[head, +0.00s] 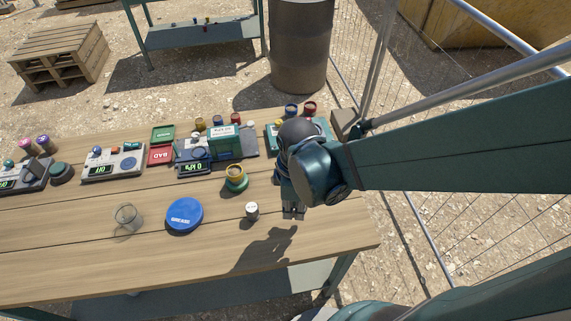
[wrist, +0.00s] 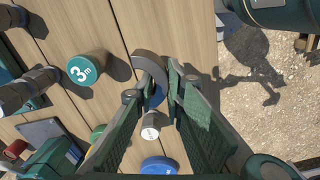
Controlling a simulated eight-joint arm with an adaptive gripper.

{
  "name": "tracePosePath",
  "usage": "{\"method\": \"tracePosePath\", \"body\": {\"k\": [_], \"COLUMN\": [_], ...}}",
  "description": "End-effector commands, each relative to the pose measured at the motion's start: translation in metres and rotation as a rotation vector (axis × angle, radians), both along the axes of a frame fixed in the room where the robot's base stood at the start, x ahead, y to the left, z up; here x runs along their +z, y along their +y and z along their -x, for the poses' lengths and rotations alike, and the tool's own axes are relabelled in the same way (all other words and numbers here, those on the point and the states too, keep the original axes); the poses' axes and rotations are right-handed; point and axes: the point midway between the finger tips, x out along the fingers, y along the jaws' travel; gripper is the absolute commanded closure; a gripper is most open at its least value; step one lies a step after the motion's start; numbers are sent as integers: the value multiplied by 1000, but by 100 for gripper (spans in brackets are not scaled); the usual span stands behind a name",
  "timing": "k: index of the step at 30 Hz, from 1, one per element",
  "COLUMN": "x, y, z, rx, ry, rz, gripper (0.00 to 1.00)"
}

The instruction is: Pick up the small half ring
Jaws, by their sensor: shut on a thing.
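My gripper (head: 293,211) points down over the right end of the table in the head view. In the wrist view my gripper (wrist: 158,82) has its two green fingers close around a grey curved piece, which looks like the small half ring (wrist: 149,66). The half ring shows as an arc at the fingertips, with some blue below it. The fingers hide part of it. In the head view I cannot make it out, as my gripper and arm cover that spot. Whether it is clear of the table I cannot tell.
A small white-topped cylinder (head: 252,210) and a blue lid (head: 185,214) stand near my gripper. A clear glass (head: 127,216) is further left. The wrist view shows a teal "3E" cylinder (wrist: 87,68). The front planks are mostly clear.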

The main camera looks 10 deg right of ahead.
Motion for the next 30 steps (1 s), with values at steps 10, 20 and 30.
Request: {"method": "tracePosePath", "body": {"k": [10, 20, 30], "x": [26, 30, 30], "y": [0, 0, 0], "z": [0, 0, 0], "rx": [0, 0, 0], "ry": [0, 0, 0], "rz": [0, 0, 0], "gripper": [100, 100, 100]}}
